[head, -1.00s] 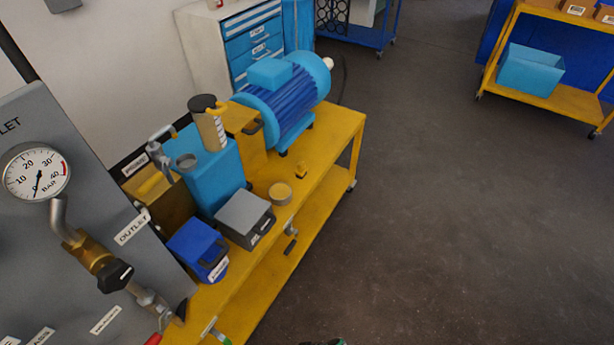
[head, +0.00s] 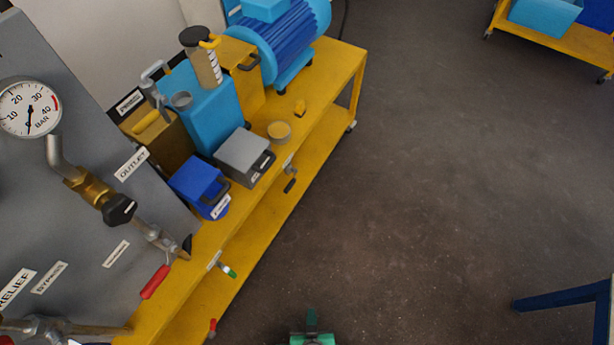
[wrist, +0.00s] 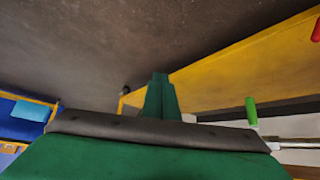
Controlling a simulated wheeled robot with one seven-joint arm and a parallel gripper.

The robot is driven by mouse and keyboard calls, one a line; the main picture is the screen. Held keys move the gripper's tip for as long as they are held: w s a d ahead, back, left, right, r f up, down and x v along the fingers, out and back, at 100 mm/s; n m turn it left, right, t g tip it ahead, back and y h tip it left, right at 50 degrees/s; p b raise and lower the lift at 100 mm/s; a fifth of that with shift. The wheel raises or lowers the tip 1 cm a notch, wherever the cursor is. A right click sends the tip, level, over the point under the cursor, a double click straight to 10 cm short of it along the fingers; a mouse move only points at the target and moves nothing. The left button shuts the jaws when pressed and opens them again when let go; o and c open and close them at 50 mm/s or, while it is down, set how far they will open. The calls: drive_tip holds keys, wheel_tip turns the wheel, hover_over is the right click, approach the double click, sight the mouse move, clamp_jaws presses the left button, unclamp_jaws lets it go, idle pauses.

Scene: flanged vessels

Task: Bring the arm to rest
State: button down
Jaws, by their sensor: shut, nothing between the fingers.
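My gripper (head: 311,322) shows at the bottom edge of the head view, green, over the dark floor and to the right of the yellow bench cart (head: 322,135). In the wrist view the green fingers of my gripper (wrist: 160,84) are together with nothing between them. They are apart from the yellow cart edge (wrist: 250,62) at the right. Most of my arm is out of the head view.
A grey panel with a pressure gauge (head: 30,108) and a red-handled valve (head: 155,281) stands at left. A green-tipped valve (head: 228,271) sticks out from the cart, near my gripper in the wrist view. A blue frame (head: 565,297) stands at lower right. The floor between is clear.

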wheel_tip(320, 180, up, 37)
drive_tip(key=a+t, duration=0.1)
drive_tip(key=t, duration=0.6)
drive_tip(key=shift+w+a+m+t, duration=0.2)
drive_tip(key=shift+a+m+t, duration=0.1)
